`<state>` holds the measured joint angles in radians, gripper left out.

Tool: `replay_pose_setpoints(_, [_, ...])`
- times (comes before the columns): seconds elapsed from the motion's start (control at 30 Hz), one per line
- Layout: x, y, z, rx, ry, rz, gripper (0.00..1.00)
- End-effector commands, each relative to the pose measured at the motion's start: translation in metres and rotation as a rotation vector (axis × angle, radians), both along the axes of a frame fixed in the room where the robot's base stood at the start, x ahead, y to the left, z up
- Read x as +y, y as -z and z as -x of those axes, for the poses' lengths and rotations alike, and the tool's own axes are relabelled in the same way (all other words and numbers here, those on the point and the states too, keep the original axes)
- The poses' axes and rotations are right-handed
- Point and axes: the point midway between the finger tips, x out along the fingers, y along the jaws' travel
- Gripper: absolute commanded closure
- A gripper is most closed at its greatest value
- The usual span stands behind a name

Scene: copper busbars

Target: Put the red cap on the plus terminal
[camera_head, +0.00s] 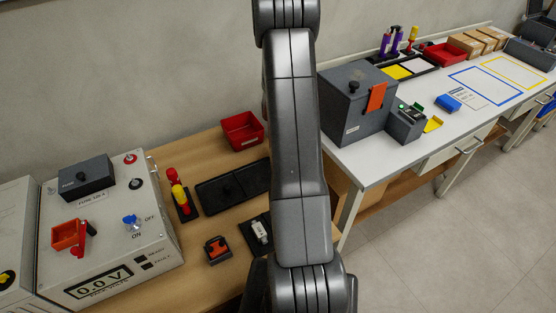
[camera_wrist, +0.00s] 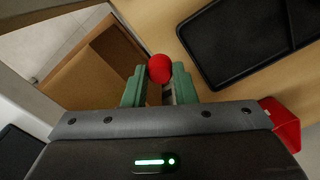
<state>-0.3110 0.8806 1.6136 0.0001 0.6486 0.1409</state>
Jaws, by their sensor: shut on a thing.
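My gripper (camera_wrist: 160,82) shows in the wrist view with its green fingers shut on a rounded red cap (camera_wrist: 159,67), which sits at the fingertips. In the head view my arm hides the gripper and the cap. On the sloped top of the grey panel box at the left stand a red round fitting (camera_head: 130,158) and a black one (camera_head: 136,184) below it. The red one may be the plus terminal; no plus mark is readable. Neither fitting shows in the wrist view. The held cap is apart from both.
A stand with a red and a yellow piece (camera_head: 180,195) is beside the panel box. A black tray (camera_head: 214,197) and a red bin (camera_head: 241,131) are on the wooden bench, with a small orange-and-black device (camera_head: 217,250) in front. A white bench (camera_head: 365,170) with a grey box stands right.

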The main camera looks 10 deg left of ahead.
Motion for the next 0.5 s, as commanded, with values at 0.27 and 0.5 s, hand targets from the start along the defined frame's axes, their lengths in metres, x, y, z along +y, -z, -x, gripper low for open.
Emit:
replay_pose_setpoints(0.27, [0.035, -0.030, -0.022, -0.002, -0.019, 0.000, 0.90])
replay_pose_setpoints(0.5, [0.103, -0.054, -0.028, -0.003, -0.107, -0.002, 0.90])
